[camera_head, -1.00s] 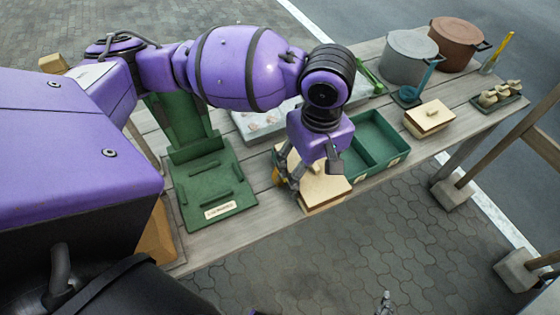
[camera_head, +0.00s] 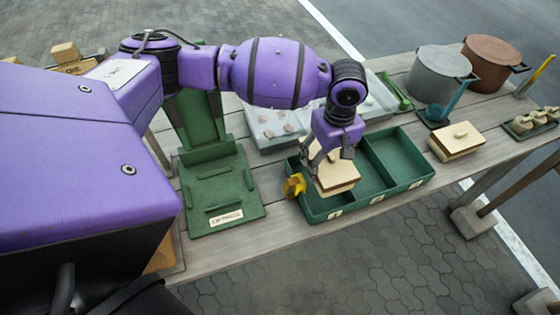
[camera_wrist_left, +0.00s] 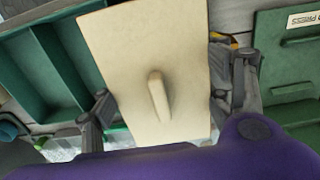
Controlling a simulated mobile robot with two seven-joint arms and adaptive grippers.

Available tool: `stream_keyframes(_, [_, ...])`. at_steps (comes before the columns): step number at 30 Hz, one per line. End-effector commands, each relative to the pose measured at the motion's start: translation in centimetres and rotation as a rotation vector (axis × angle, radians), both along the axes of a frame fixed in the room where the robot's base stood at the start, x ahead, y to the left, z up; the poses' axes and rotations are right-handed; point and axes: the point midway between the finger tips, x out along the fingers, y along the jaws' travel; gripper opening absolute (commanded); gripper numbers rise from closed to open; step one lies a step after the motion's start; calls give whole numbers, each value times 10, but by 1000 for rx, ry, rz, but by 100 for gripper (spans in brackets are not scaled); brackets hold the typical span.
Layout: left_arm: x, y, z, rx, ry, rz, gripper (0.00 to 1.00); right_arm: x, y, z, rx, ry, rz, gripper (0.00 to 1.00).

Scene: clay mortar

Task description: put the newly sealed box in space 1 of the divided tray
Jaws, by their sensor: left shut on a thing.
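My left gripper (camera_head: 330,163) is shut on a cream box with a lid and a raised handle (camera_head: 338,185). In the left wrist view the box's lid (camera_wrist_left: 150,50) fills the middle, with a finger on either side. The green divided tray (camera_head: 402,188) is on the table, with small number labels on its front wall. The held box is over or inside its leftmost compartment; I cannot tell whether it touches the floor. The gripper and box hide much of that compartment. My right gripper is not in view.
A yellow object (camera_head: 294,186) is at the tray's left end. A green press stand (camera_head: 222,190) is further left. A similar lidded box (camera_head: 456,141) stands right of the tray. Behind are a pale tray (camera_head: 272,125), a grey pot (camera_head: 440,72) and a brown pot (camera_head: 490,62).

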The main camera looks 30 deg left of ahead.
Motion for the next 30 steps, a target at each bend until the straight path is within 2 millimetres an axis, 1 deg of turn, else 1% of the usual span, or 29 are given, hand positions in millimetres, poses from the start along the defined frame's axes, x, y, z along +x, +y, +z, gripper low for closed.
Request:
stream_keyframes(1, [-1,-1,-11,0,3,-1,34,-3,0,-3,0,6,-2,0])
stream_keyframes(3, [-1,-1,-22,1,4,-1,34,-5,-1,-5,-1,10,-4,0])
stream_keyframes(5, [-1,-1,-28,-1,2,-2,34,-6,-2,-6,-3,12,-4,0])
stream_keyframes(14, [-1,-1,-29,-1,-1,-1,34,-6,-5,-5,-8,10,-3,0])
stream_keyframes(28, [-1,-1,-40,-1,-1,-2,34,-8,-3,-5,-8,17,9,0])
stream_keyframes(29, [-1,-1,-40,0,0,-2,75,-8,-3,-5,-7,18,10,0])
stream_keyframes(30, [-1,-1,-40,0,0,-2,80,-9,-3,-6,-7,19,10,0])
